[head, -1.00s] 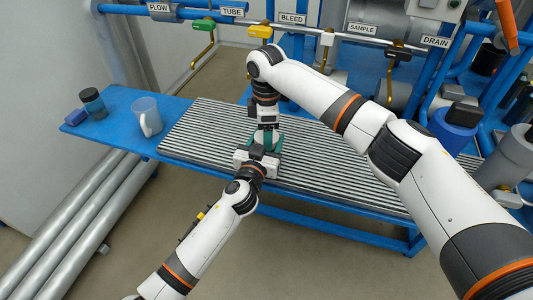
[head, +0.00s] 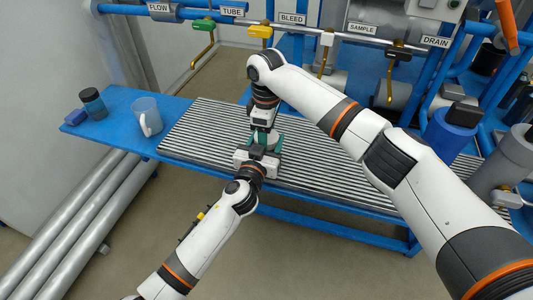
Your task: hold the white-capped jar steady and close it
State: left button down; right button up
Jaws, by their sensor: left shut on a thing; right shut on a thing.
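The white-capped jar (head: 270,142) stands at the near part of the ribbed grey mat and is mostly hidden between my two grippers. Only a pale bit of it shows, with green-teal parts beside it. My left gripper (head: 262,152) reaches in from the near side, low down, and is shut on the jar's body. My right gripper (head: 265,132) points down from above and is shut on the jar's white cap. The fingertips are small and partly covered, so how the cap sits on the jar cannot be seen.
A clear mug (head: 147,115), a dark-capped jar (head: 93,102) and a small blue block (head: 75,117) stand on the left of the blue bench (head: 185,99). Labelled pipes with valve handles (head: 260,31) run behind. The ribbed mat (head: 200,127) is clear left of the grippers.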

jog(key=m, duration=0.6)
jog(key=o, duration=1.1)
jog(key=shift+r, duration=2.25)
